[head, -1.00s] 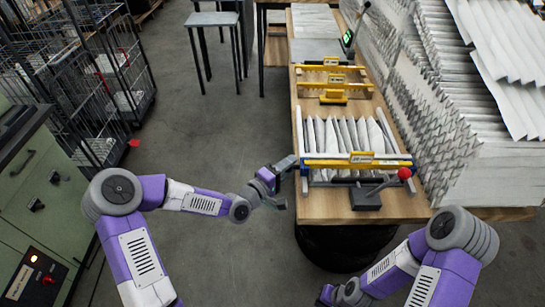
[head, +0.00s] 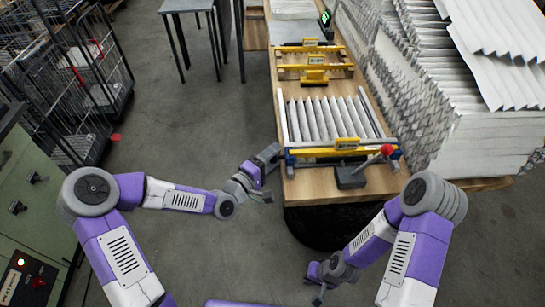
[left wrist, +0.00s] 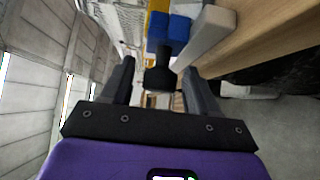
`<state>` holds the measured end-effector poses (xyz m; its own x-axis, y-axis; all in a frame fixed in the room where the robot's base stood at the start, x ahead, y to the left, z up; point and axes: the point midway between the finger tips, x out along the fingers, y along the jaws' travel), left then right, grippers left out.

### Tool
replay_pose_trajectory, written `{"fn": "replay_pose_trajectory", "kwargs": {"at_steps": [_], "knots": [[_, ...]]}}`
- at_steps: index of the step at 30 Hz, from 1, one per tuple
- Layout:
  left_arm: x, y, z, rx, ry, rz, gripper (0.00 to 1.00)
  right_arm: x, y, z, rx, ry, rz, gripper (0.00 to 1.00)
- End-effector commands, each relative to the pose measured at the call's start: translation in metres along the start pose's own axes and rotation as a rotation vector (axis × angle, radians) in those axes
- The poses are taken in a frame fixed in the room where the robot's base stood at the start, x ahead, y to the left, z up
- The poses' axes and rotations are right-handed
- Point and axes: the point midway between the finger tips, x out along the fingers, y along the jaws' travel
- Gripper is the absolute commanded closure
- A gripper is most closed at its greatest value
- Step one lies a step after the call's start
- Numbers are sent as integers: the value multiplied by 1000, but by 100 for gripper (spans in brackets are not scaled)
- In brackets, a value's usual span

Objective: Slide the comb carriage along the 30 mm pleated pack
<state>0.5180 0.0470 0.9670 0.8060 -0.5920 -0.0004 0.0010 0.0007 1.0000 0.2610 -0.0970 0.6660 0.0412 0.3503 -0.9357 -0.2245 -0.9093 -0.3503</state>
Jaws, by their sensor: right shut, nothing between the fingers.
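The pleated pack (head: 325,118) lies on the wooden bench as a row of white, evenly spaced pleats between two pale rails. The comb carriage (head: 318,152), a yellow bar with blue ends, spans the pack's near end. My left gripper (head: 270,165) is just left of the carriage's left end. In the left wrist view, its dark fingers (left wrist: 160,85) stand apart on both sides of a black knob (left wrist: 160,76) on the carriage's blue end block (left wrist: 166,32); I see no clear contact. My right gripper (head: 318,288) is shut and empty, low in front of the bench.
A lever with a red knob (head: 386,150) rises from a dark block (head: 350,178) at the bench's near edge. Yellow fixtures (head: 314,72) stand behind the pack. Stacked pleated sheets (head: 490,130) crowd the right side.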

Motion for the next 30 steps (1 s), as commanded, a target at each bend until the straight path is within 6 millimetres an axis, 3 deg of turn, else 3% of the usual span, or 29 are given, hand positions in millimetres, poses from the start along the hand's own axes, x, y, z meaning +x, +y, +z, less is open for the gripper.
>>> {"fn": "replay_pose_trajectory", "kwargs": {"at_steps": [8, 21, 30], "knots": [[-7, 0, -1, 0, 1, -2, 41, -1, 0, 0, 0, 0, 0, 100], [-71, 0, 0, 0, 1, -1, 41, -11, -4, 0, 0, 0, 0, 100], [-76, 0, 0, 0, 0, 0, 41, -11, -4, 0, 0, 0, 0, 100]]}}
